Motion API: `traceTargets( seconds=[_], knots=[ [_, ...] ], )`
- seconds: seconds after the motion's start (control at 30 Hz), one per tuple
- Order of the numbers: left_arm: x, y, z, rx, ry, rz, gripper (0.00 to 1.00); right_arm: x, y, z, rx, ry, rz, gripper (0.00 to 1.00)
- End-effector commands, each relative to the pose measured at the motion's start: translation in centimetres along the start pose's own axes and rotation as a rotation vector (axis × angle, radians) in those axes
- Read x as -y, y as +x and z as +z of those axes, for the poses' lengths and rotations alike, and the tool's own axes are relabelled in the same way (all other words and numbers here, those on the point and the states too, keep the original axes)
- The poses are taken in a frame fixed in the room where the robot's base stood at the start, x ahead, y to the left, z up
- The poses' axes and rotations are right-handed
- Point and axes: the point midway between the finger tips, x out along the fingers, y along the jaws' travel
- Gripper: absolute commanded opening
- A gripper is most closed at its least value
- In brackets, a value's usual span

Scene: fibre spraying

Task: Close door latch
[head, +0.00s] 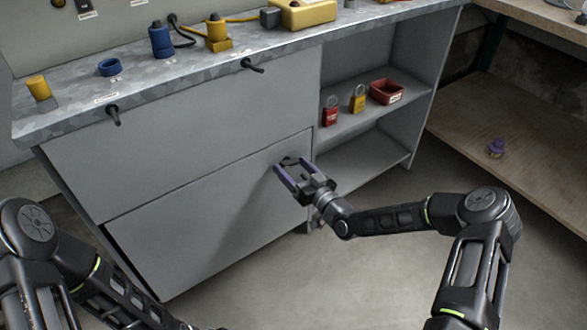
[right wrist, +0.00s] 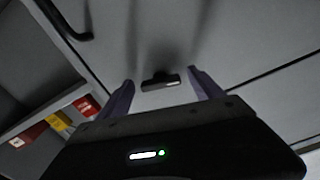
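The grey cabinet has an upper door panel (head: 190,130) and a lower door panel (head: 200,225), with a seam between them. A small black latch (right wrist: 161,80) shows between the fingertips in the right wrist view, with a gap to each finger. In the head view the gripper mostly hides this latch. My left gripper is out of view.
Open shelves right of the doors hold a red padlock (head: 331,111), a yellow padlock (head: 357,98) and a red box (head: 386,92). The worktop (head: 75,102) above carries several blue and yellow parts. A wooden shelf (head: 480,120) stands at right. The floor in front is clear.

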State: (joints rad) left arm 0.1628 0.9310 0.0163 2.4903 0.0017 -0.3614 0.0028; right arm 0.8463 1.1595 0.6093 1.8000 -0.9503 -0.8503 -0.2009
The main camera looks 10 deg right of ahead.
Motion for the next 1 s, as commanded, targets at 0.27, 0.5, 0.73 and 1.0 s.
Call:
traceTargets(
  seconds=[0.27, 0.5, 0.73, 1.0],
  knots=[
    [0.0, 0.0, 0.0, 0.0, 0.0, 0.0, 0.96, 0.0, 0.0, 0.0, 0.0, 0.0, 0.0, 0.53],
    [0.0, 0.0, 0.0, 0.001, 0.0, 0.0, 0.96, 0.0, 0.0, 0.0, 0.0, 0.0, 0.0, 0.33],
    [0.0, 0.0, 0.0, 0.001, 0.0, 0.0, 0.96, 0.0, 0.0, 0.0, 0.0, 0.0, 0.0, 0.14],
    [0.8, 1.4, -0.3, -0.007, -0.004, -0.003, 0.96, 0.0, 0.1, 0.3, 0.001, -0.192, -0.004, 0.14]
  ],
)
